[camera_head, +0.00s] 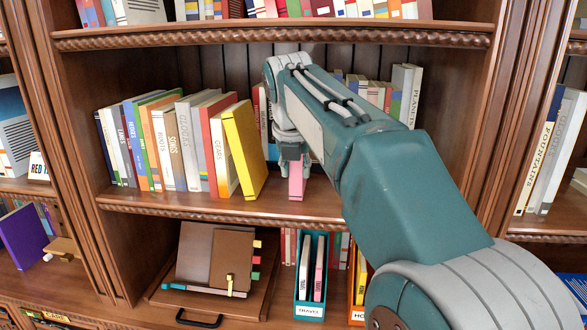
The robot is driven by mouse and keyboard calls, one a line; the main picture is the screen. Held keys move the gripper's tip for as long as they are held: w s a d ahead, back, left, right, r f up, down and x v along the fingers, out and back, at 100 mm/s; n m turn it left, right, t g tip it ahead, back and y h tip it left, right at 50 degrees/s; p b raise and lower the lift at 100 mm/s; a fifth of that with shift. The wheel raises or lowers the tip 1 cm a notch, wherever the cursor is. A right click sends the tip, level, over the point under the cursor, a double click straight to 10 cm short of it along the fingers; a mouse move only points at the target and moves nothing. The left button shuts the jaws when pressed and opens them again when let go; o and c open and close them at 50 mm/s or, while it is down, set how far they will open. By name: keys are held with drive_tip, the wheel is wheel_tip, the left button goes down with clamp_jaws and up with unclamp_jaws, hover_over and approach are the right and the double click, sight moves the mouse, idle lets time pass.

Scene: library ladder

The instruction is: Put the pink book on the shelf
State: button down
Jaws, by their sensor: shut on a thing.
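The pink book (296,181) stands upright at the middle shelf (225,208), with its lower end near the front edge. Whether its bottom touches the shelf board is hard to tell. My gripper (292,155) is above it and shut on its upper part, hiding the top of the book. My arm comes in from the lower right and covers much of the shelf's right side.
A leaning yellow book (245,150) ends the row left of the pink book, with a small gap between. More books (403,92) stand behind my arm. Below are a travel box (309,309) and a brown stand (192,250).

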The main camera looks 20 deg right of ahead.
drive_tip(key=shift+c, duration=1.8)
unclamp_jaws()
drive_tip(key=shift+a, duration=0.65)
drive_tip(key=shift+d+r, duration=0.1)
drive_tip(key=shift+d, duration=0.3)
drive_tip(key=v, duration=0.7)
drive_tip(key=shift+s+a, duration=0.15)
